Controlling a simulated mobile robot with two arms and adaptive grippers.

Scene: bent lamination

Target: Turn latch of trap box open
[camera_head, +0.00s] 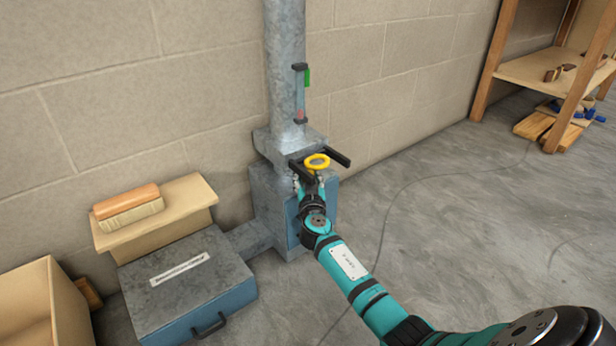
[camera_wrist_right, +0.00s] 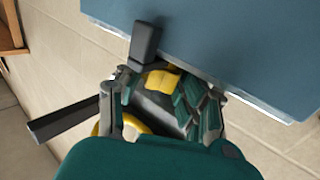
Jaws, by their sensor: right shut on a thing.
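The trap box (camera_head: 266,205) is a grey metal box with a blue front at the foot of the vertical duct. A yellow ring-shaped part (camera_head: 317,161) shows at its upper front, with dark bars (camera_head: 337,158) sticking out beside it. My right gripper (camera_head: 311,177) is at this yellow part and shut on it; it seems to be the latch, but the fingers hide much of it. In the right wrist view, the gripper (camera_wrist_right: 165,97) is closed around yellow pieces (camera_wrist_right: 163,80) beside the blue face (camera_wrist_right: 225,45). My left gripper is not in view.
A grey-blue case (camera_head: 190,280) with a black handle stands on the floor at left. A wooden shelf (camera_head: 535,70) stands far right.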

